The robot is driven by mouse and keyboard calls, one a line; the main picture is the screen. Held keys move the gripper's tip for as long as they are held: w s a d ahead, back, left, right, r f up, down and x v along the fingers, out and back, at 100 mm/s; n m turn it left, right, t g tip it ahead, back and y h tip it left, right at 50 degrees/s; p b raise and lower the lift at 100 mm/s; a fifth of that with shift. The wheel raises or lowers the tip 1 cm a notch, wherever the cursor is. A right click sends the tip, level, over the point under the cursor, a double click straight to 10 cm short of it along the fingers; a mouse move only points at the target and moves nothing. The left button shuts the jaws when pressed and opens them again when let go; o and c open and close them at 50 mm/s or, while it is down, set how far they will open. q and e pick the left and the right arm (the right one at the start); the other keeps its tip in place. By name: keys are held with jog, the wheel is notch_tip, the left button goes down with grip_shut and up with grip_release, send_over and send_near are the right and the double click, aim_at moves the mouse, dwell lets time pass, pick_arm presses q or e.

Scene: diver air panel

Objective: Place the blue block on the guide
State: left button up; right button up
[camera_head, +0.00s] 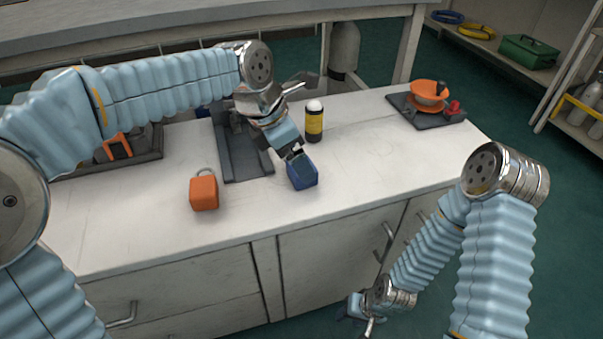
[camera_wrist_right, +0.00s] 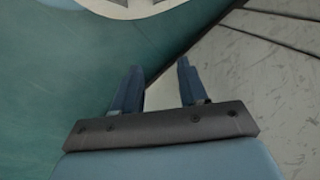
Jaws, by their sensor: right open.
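The blue block (camera_head: 303,174) is on or just above the white counter, right of the dark grey guide (camera_head: 248,166), a channel-like piece lying on the counter. My left gripper (camera_head: 294,155) reaches down to the block's top from behind. Its fingertips meet or overlap the block, and I cannot tell whether they are closed on it. My right gripper (camera_head: 358,316) hangs low in front of the cabinet, away from the block. In the right wrist view its two fingers (camera_wrist_right: 158,75) are apart with nothing between them.
An orange padlock-shaped block (camera_head: 203,193) stands left of the guide's front. A yellow-black bottle with a white top (camera_head: 314,122) stands behind the blue block. A dark tray with an orange piece (camera_head: 150,151) is at left. A grey base with orange bowl (camera_head: 447,119) is at right.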

pick_arm(q)
jog(key=shift+x, duration=1.2)
jog(key=shift+c, duration=0.2)
grip_shut()
jog(key=shift+r, duration=0.2)
